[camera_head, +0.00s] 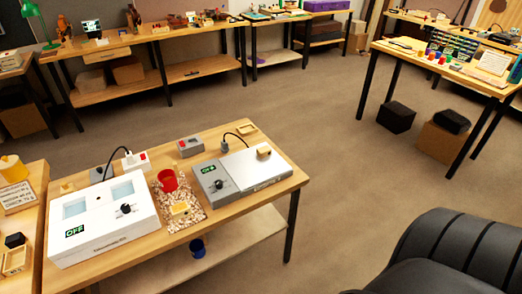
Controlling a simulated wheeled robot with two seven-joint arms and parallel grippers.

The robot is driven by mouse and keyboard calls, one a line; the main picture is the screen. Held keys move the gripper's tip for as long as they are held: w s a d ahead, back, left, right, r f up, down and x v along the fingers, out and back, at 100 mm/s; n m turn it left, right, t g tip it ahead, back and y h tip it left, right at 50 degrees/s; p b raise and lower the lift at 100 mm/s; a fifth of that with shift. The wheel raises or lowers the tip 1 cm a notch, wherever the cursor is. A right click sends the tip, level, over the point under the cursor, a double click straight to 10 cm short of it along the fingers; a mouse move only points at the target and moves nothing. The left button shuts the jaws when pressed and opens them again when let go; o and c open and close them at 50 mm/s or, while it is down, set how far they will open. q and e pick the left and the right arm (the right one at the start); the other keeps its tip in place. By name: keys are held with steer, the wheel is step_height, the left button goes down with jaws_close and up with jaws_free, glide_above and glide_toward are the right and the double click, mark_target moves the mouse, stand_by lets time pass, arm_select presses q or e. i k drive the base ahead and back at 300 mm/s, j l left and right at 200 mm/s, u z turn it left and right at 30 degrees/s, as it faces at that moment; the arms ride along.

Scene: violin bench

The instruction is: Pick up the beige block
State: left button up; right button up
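Several small beige or tan pieces show on the wooden bench (245,205), and I cannot tell for sure which is the beige block. One beige block-like piece (264,152) sits on the silver hot plate's top. Another beige piece (180,208) lies on the speckled mat in front of a red cup (168,180). A small tan piece (67,187) is at the bench's back left, behind the white bath unit. A shallow tan tray-like piece (246,129) lies at the back right. Neither of my grippers is in view.
The white two-well unit (100,222) reads OFF; the grey-silver device (240,172) reads ON. Cables run behind them. A blue cup (197,248) is on the lower shelf. A black ribbed seat-like thing (440,255) fills the bottom right. Open floor (320,120) lies between the benches.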

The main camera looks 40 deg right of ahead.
mark_target(263, 152)
steer(key=l+z, duration=0.7)
steer(key=z, duration=0.25)
steer(key=i+j, duration=0.05)
